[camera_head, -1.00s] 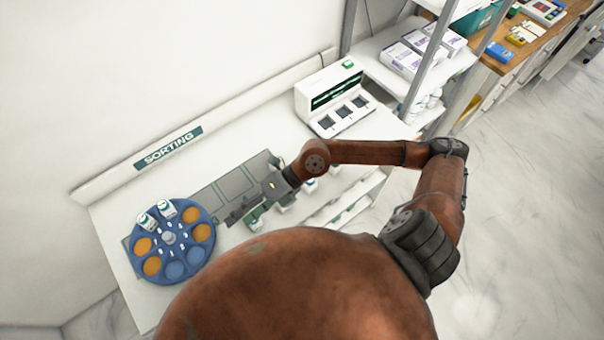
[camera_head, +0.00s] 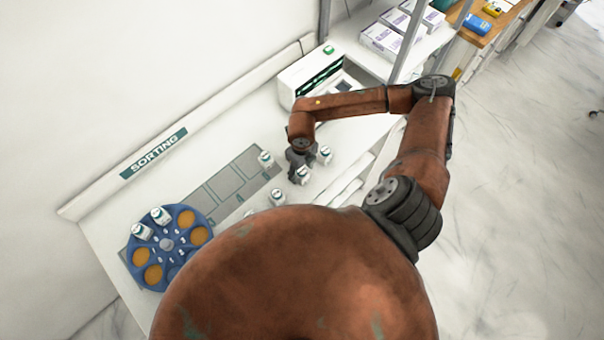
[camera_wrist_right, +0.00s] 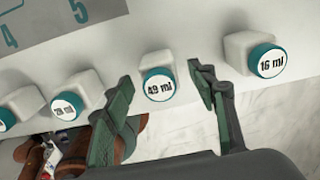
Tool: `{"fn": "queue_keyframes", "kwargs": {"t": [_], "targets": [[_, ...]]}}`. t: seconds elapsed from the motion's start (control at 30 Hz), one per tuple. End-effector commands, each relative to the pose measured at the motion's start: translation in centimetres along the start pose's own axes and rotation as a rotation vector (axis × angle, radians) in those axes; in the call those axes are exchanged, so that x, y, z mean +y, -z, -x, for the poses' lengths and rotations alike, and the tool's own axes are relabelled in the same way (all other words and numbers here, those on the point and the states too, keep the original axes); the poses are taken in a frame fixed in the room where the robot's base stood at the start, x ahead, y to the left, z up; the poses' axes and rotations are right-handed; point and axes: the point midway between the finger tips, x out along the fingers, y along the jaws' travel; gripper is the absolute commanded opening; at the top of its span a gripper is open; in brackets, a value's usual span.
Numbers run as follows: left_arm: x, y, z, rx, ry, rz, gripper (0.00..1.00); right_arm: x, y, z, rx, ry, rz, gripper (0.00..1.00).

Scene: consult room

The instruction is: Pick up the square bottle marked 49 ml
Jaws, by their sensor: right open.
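The square bottle marked 49 ml (camera_wrist_right: 158,84) is white with a teal-rimmed cap. It stands on the table between the two open fingers of my right gripper (camera_wrist_right: 168,108) in the right wrist view. The fingers are apart from its sides, as far as I can tell. In the head view my right gripper (camera_head: 298,172) points down over the row of bottles, next to a white bottle (camera_head: 302,175). My left gripper does not show.
A bottle marked 16 ml (camera_wrist_right: 266,58) stands close to the right finger; one marked 28 ml (camera_wrist_right: 68,105) is left of the other finger. A blue round tray (camera_head: 196,213) holds two bottles. A grey numbered mat (camera_head: 222,183) lies behind the row. A white device (camera_head: 300,80) stands farther back.

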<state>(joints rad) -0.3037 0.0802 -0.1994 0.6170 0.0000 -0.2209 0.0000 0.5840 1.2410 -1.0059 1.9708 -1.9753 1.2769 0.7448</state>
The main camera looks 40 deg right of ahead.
Motion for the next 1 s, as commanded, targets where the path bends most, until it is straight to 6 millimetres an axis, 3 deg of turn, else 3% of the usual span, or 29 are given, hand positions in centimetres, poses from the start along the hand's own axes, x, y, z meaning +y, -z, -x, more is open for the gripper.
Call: {"fn": "queue_keyframes", "kwargs": {"t": [0.13,0.37,1.0], "targets": [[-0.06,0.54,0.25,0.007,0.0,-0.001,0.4,0.03,0.04,-1.28,0.0,-0.001,-0.001,0.52],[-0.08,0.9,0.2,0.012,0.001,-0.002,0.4,-0.01,0.07,-1.48,-0.001,-0.001,-0.002,0.52],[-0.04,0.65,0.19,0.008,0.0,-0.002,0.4,0.0,0.06,-1.44,-0.001,-0.001,-0.002,0.09]]}}
